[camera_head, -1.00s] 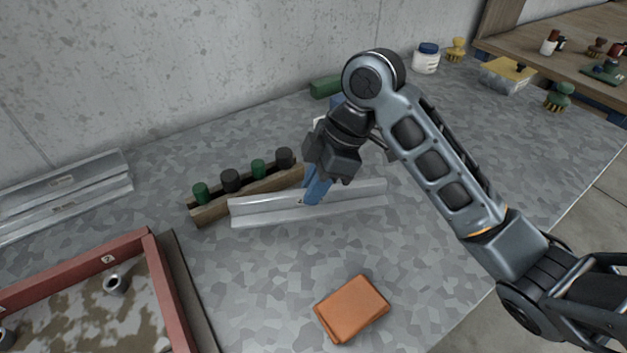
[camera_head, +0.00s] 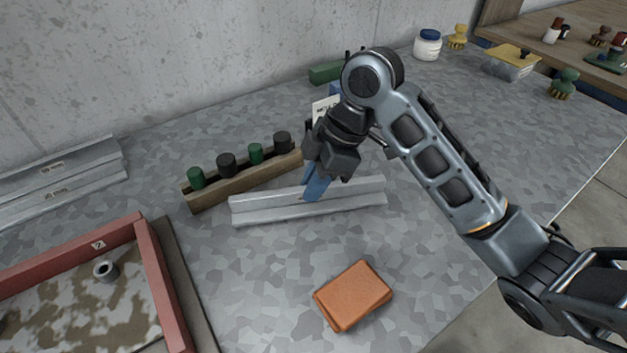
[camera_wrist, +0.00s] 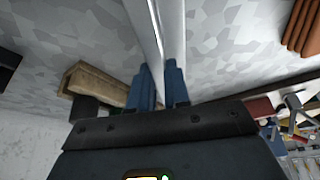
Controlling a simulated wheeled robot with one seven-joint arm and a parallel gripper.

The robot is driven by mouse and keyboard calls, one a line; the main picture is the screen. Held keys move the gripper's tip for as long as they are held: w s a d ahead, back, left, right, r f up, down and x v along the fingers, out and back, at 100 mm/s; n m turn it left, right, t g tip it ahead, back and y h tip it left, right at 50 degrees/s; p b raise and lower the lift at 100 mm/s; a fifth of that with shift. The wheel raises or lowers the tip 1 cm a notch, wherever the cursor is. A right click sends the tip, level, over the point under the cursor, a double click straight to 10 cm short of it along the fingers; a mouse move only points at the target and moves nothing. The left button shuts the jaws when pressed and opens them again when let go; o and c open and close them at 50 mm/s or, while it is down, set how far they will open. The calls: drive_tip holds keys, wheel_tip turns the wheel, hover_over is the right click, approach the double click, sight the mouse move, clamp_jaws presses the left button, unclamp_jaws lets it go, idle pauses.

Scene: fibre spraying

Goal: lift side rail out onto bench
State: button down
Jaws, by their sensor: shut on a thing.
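A long grey metal side rail (camera_head: 260,208) with a stepped profile is in my gripper (camera_head: 316,184), crosswise in the head view. The blue fingers are shut on it near its middle. The rail appears held above the bench (camera_head: 245,290), but the height is hard to judge. In the wrist view the rail (camera_wrist: 172,35) runs up from between the blue fingertips (camera_wrist: 160,84). At the lower left, a red-sided frame (camera_head: 162,285) with a mottled bed stands on the bench.
A wooden holder (camera_head: 238,184) with green and black pegs lies close behind the rail. Two similar metal rails (camera_head: 60,180) lie at the back left. The bench right of the cloth is clear.

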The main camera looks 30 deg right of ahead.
drive_tip(key=shift+f+b, duration=0.35)
drive_tip(key=shift+f, duration=0.05)
drive_tip(key=c, duration=1)
unclamp_jaws()
drive_tip(key=shift+v, duration=3.9)
